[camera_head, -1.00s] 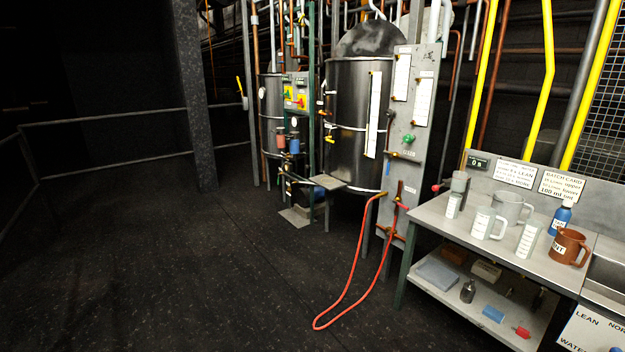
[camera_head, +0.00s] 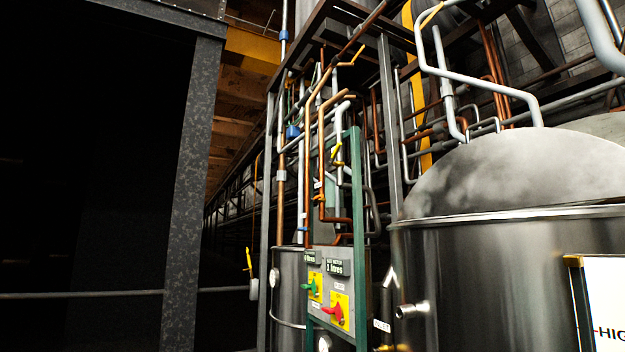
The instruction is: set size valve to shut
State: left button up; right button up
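The small labels are too blurred for me to tell which is the size valve. Neither of my grippers is in view.
A large steel tank (camera_head: 470,260) with a domed lid fills the right, with a short spout (camera_head: 412,310) on its side. A smaller tank (camera_head: 288,280) stands behind the green frame (camera_head: 359,230). A speckled column (camera_head: 190,190) and a rail (camera_head: 90,295) are at left.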

aim_at(339, 145)
jog(key=i+l, duration=0.1)
jog(key=i, duration=0.35)
jog(key=i+z, duration=0.5)
jog(key=z, duration=0.25)
jog(key=i+j+z, duration=0.1)
jog(key=i+z, duration=0.25)
jog(key=k, duration=0.05)
